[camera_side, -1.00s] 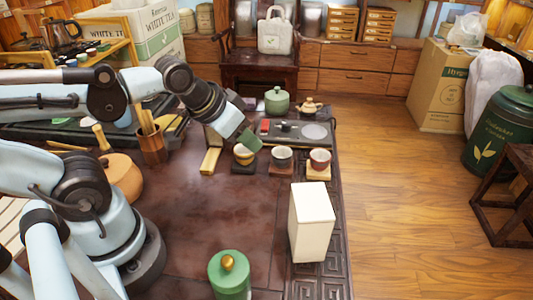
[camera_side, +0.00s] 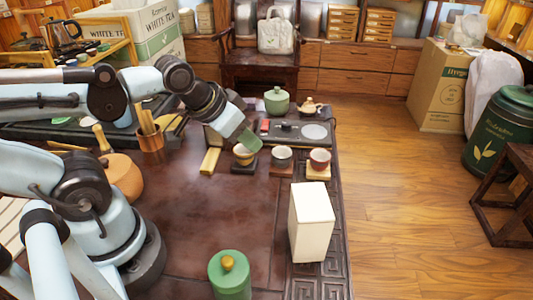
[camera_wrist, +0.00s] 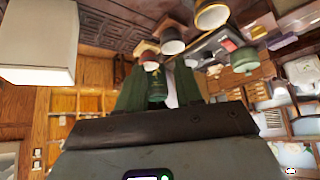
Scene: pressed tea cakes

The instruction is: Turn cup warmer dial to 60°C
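The cup warmer appears to be the flat dark unit (camera_side: 289,132) at the far end of the table in the side view, with a round pale plate (camera_side: 314,131) on its right. I cannot make out its dial or any temperature marking. My gripper (camera_side: 251,142) hangs near the unit's left front, above and behind the yellow-banded cup (camera_side: 243,158). Its green fingers also show in the wrist view (camera_wrist: 160,90), with a gap between them and nothing held. I cannot tell whether they touch anything.
A grey cup (camera_side: 281,154) and a red cup (camera_side: 320,157) stand on coasters in front of the unit. A green lidded pot (camera_side: 277,101) and small teapot (camera_side: 308,106) stand behind it. A white box (camera_side: 311,222) and green canister (camera_side: 229,278) stand nearer.

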